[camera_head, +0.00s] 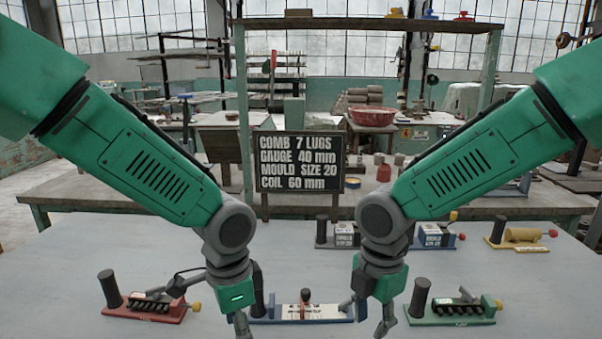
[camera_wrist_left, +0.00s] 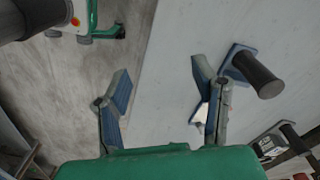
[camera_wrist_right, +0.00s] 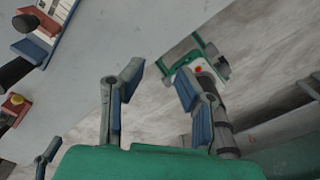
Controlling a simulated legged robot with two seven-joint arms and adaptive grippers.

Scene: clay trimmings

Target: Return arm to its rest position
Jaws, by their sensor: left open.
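Both my arms reach down from the upper corners of the head view, bent at the elbow, with the wrists low over the grey table. My left gripper (camera_head: 210,306) hangs between the red-based tool and the middle blue-based tool. In the left wrist view its fingers (camera_wrist_left: 160,98) are spread with nothing between them. My right gripper (camera_head: 365,316) hangs between the blue-based tool and the green-based tool. In the right wrist view its fingers (camera_wrist_right: 160,85) are apart and empty. The fingertips are partly cut off by the lower edge of the head view.
A red-based tool (camera_head: 150,314), a blue-based tool (camera_head: 270,318) and a green-based tool (camera_head: 450,318) stand along the near table. A yellow-based tool (camera_head: 520,243) stands back right, with more blue-based ones beyond my right wrist. A black sign (camera_head: 300,161) stands behind.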

